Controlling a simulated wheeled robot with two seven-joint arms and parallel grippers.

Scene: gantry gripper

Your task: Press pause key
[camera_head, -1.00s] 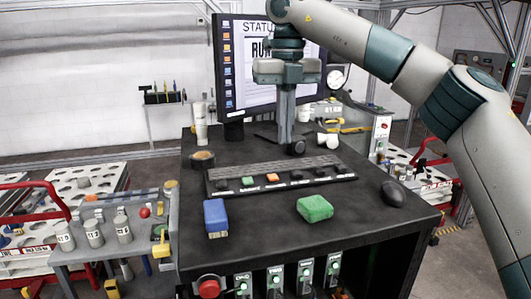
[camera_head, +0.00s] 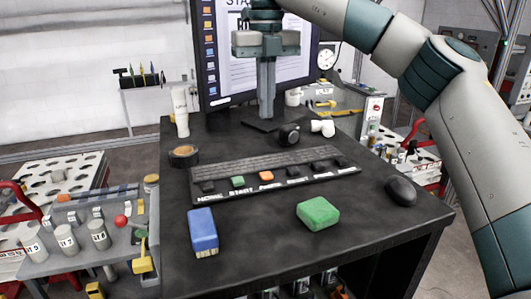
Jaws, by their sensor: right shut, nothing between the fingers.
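The orange key (camera_head: 266,176), with a label under it that seems to read pause, sits on the black key panel (camera_head: 350,171) on the dark table. A green key (camera_head: 238,181) labelled START is to its left. Several black keys, such as the one at the far left (camera_head: 208,187), share the row. My right gripper (camera_head: 267,117) points straight down, its fingers shut and empty. In the picture its tips are above the orange key, in front of the monitor and apart from the panel. Their height over the table is hard to tell. My left gripper is out of view.
A blue block (camera_head: 202,231) and a green block (camera_head: 317,213) lie in front of the panel, with a black mouse (camera_head: 401,191) at right. A tape roll (camera_head: 184,155) and white bottle (camera_head: 180,112) stand at left. The monitor (camera_head: 222,60) is behind.

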